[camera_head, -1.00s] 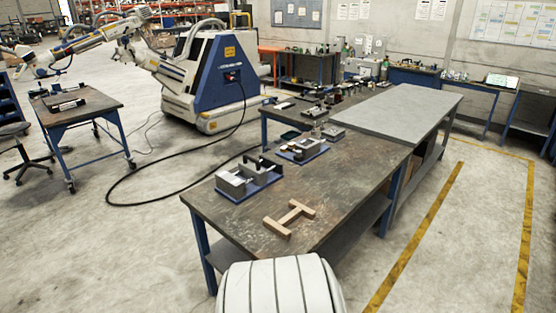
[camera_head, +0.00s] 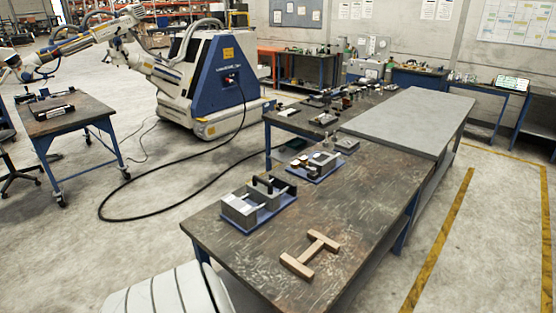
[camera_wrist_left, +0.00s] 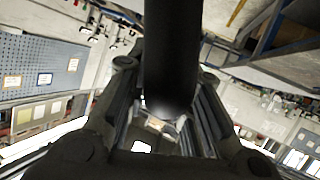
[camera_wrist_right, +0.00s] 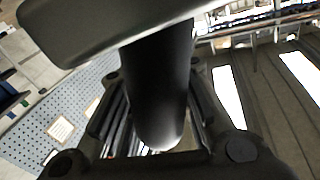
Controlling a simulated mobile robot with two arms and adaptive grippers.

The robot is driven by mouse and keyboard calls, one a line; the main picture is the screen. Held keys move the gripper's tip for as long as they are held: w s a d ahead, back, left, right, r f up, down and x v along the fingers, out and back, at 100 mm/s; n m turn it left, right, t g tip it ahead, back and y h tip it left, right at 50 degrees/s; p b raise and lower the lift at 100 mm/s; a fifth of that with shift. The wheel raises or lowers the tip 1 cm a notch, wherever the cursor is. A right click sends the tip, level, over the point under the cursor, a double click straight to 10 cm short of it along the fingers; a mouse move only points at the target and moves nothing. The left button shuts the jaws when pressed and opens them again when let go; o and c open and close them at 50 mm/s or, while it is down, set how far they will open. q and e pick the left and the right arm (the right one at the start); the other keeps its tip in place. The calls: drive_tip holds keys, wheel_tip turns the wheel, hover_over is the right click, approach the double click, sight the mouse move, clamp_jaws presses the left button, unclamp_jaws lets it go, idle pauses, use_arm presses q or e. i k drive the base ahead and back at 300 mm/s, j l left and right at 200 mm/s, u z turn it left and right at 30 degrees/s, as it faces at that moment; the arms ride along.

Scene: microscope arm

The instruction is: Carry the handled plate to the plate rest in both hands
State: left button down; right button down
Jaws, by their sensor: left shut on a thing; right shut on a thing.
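A pale wooden H-shaped rest (camera_head: 310,254), which looks like the plate rest, lies empty near the front right of the table. In the left wrist view my left gripper (camera_wrist_left: 168,122) is shut on a dark round handle (camera_wrist_left: 172,55). In the right wrist view my right gripper (camera_wrist_right: 157,142) is shut on another dark round handle (camera_wrist_right: 158,85). A grey slab (camera_wrist_right: 95,28) above that handle looks like the edge of the handled plate. Most of the plate is out of view. Neither gripper shows in the head view.
The dark worktable (camera_head: 345,215) has bare top around the wooden rest. A blue-based fixture with grey blocks (camera_head: 258,203) stands to its left, and a second fixture (camera_head: 318,166) stands farther back. A grey-topped bench (camera_head: 412,118) adjoins behind. A black cable (camera_head: 150,219) lies on the floor.

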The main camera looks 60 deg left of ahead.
sight(310, 251)
drive_tip(key=j+u, duration=0.3)
drive_tip(key=i+j+u, duration=0.15)
drive_tip(key=j+u, duration=0.15)
drive_tip(key=j, duration=0.15)
drive_tip(key=i+j+u, duration=0.1)
drive_tip(key=j+u, duration=0.15)
drive_tip(key=i+j+u, duration=0.15)
drive_tip(key=j+u, duration=0.15)
drive_tip(key=j, duration=0.15)
